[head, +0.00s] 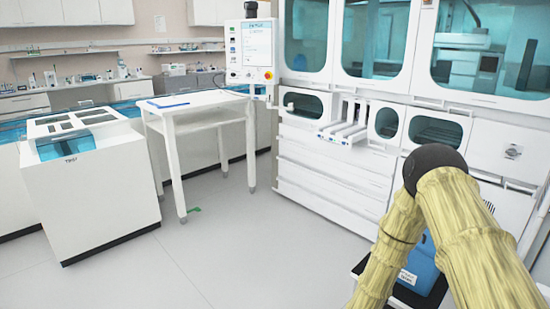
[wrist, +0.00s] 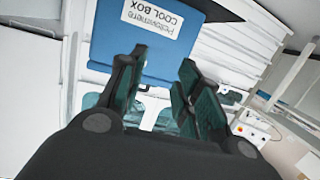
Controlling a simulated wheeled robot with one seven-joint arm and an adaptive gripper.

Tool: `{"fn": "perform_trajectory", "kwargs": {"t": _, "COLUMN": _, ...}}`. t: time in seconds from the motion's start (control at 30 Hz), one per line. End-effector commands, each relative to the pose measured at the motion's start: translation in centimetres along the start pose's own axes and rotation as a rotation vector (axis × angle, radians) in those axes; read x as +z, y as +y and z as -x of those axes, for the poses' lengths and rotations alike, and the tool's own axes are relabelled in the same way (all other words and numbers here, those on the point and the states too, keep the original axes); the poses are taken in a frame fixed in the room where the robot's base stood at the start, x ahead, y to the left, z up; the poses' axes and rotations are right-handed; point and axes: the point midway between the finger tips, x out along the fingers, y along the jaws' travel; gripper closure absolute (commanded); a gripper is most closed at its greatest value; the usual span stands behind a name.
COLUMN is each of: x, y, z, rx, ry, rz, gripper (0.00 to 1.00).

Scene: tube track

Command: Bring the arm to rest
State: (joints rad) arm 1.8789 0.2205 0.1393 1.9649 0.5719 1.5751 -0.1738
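My arm, in a yellowish ribbed cover with a dark round joint, is bent at the right of the head view. Its end is hidden or out of frame there. In the wrist view my gripper (wrist: 162,70) has its two dark green-padded fingers apart, with nothing seen held between them. A blue cool box (wrist: 130,50) with a white label appears upside down beyond the fingers. The cool box also shows in the head view (head: 420,265), low and partly hidden behind my arm.
A white cabinet machine (head: 330,165) with teal windows and a small tube rack (head: 345,130) fills the right. A white table (head: 205,100) with a blue item and a white floor unit (head: 95,185) stand at left.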

Motion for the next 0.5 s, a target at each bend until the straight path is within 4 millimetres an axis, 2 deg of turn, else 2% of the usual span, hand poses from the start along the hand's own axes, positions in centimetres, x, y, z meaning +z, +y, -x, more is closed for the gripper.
{"fn": "perform_trajectory", "kwargs": {"t": 0.03, "x": 1.2, "y": 0.0, "z": 2.1, "rx": -0.057, "ry": -0.081, "rz": 0.031, "gripper": 0.66}}
{"fn": "perform_trajectory", "kwargs": {"t": 0.17, "x": 6.0, "y": 0.4, "z": 7.8, "rx": -0.196, "ry": -0.306, "rz": 0.105, "gripper": 0.66}}
{"fn": "perform_trajectory", "kwargs": {"t": 0.3, "x": 10.2, "y": 2.1, "z": 14.6, "rx": -0.309, "ry": -0.538, "rz": 0.186, "gripper": 0.66}}
{"fn": "perform_trajectory", "kwargs": {"t": 0.5, "x": 13.8, "y": 6.3, "z": 24.7, "rx": -0.419, "ry": -0.846, "rz": 0.306, "gripper": 0.66}}
